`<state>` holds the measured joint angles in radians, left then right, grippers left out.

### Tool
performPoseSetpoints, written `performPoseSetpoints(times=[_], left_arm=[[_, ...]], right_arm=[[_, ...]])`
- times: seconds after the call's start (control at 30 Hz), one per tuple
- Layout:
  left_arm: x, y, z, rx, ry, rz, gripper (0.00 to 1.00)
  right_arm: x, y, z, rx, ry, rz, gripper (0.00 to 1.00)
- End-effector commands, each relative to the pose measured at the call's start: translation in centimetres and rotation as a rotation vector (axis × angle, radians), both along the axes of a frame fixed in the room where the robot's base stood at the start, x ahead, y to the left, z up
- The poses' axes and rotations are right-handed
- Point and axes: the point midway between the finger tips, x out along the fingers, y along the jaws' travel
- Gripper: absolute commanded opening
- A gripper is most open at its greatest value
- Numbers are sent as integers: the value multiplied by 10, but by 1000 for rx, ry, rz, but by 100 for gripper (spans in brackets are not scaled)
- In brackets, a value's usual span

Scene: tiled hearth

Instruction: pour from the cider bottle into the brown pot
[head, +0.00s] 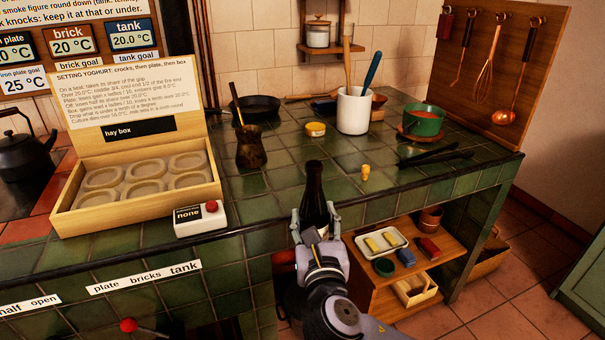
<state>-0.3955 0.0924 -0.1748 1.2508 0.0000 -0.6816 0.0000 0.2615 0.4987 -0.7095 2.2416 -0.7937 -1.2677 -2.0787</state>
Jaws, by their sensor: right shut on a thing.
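The dark cider bottle (314,190) is upright, with its neck pointing up, at the front edge of the green tiled counter. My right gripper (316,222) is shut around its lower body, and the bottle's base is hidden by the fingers. The bottle is apart from the pot. The inside of the pot is too dark to read. My left gripper is not in view.
A small yellow cork-like piece (365,173) lies right of the bottle. A white crock (354,112) with utensils, a yellow-lidded tin (316,129), a black pan (257,108) and a green pot (422,121) stand farther back. The hay box (136,207) is left. Bare tiles separate bottle and brown pot.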

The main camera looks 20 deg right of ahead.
Motion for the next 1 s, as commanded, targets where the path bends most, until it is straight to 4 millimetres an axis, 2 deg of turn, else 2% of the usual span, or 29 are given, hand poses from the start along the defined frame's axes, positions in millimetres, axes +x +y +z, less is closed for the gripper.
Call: performPoseSetpoints(times=[0.03,0.2,0.57,0.93,1.0], left_arm=[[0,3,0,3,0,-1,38],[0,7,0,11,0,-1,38],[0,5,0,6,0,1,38],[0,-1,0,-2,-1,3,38],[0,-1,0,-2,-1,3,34]], right_arm=[[-13,-1,-9,-5,2,34,2],[-42,1,-30,-4,0,122,2],[-84,4,-62,-1,0,250,2],[-81,15,-58,21,-1,264,2],[-81,14,-59,19,-1,262,2]])
